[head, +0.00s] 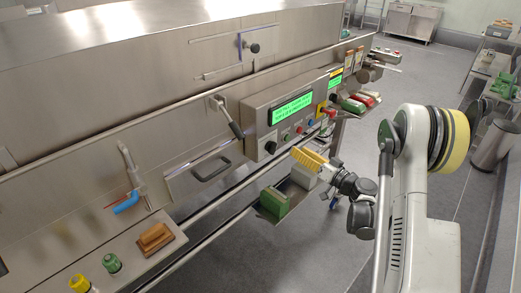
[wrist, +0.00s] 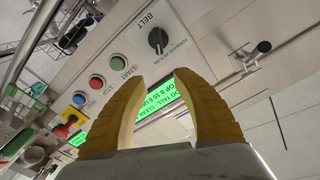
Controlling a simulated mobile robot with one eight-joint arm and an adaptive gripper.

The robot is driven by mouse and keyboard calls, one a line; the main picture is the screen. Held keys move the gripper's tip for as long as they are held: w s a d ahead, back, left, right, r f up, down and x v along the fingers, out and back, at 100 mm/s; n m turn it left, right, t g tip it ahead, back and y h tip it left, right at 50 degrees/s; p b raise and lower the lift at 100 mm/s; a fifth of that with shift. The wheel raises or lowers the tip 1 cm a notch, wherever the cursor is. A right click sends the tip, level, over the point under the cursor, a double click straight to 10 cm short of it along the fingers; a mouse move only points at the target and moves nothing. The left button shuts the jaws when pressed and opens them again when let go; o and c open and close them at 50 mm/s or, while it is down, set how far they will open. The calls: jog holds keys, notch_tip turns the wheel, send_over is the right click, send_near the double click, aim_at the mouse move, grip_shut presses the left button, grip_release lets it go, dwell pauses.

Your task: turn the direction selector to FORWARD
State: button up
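The direction selector (wrist: 157,40) is a black rotary knob under the label BELT in the wrist view. In the head view the selector (head: 270,147) is at the lower left of the control panel (head: 258,116). My gripper (head: 300,156) has yellow fingers and is in front of the panel, right of the selector. In the wrist view my gripper (wrist: 162,80) has its fingertips apart with nothing between them; the selector is beyond the tips, not touched.
A green START button (wrist: 119,62), a red STOP button (wrist: 97,82), a blue button (wrist: 79,98) and a red mushroom button (wrist: 62,130) share the panel. A lever handle (head: 230,118) sticks out left of it. A green block (head: 273,202) is below.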

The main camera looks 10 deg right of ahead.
aim_at(274, 148)
jog(key=shift+g+y, duration=0.3)
jog(key=shift+g, duration=0.1)
jog(key=w+a+f, duration=0.1)
jog(key=w+a, duration=0.1)
jog(key=w+a+f+b, duration=0.1)
jog(key=w+a, duration=0.2)
jog(key=w+a+f+b, duration=0.1)
jog(key=w+a, duration=0.1)
jog(key=shift+w+a, duration=0.15)
jog(key=shift+a, duration=0.1)
grip_shut()
